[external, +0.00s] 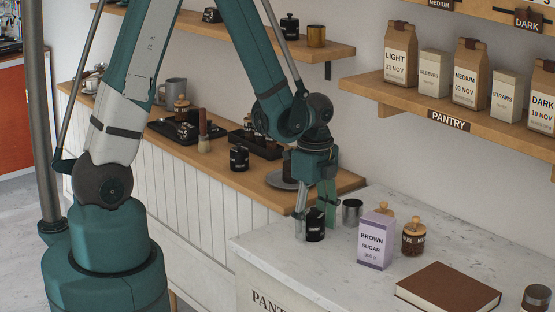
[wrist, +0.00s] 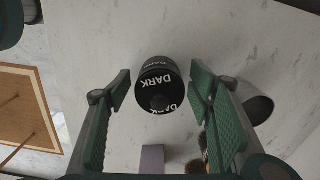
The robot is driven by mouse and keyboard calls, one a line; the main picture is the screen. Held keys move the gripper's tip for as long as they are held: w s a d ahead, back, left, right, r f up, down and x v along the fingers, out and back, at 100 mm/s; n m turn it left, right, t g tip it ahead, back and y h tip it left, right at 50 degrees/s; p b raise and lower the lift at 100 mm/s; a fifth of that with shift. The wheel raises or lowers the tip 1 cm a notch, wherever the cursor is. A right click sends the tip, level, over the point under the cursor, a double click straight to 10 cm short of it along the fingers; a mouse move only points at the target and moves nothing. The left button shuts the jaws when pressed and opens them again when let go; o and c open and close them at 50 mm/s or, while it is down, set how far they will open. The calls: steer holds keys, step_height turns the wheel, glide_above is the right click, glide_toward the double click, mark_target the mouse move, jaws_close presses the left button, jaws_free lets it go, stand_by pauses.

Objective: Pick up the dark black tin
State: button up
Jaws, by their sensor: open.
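The dark black tin (wrist: 158,88) carries white "DARK" lettering and stands on the pale marble counter. In the wrist view it lies between my two open fingers, with a visible gap on each side. In the external view the tin (external: 315,227) is at the counter's left end, with my gripper (external: 316,212) pointing down over it. My gripper (wrist: 158,95) is open and holds nothing. In the external view the fingers hide part of the tin's side.
A metal cup (external: 352,212) stands just right of the gripper. A lilac brown sugar box (external: 376,241), a wooden-lidded jar (external: 413,240) and a brown book (external: 448,290) are further right. Another black tin (external: 239,158) stands on the wooden shelf behind.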

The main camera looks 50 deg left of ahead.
stand_by(0.5)
steer(key=c, duration=1)
steer(key=shift+r, duration=0.2)
steer(key=shift+r, duration=4.8)
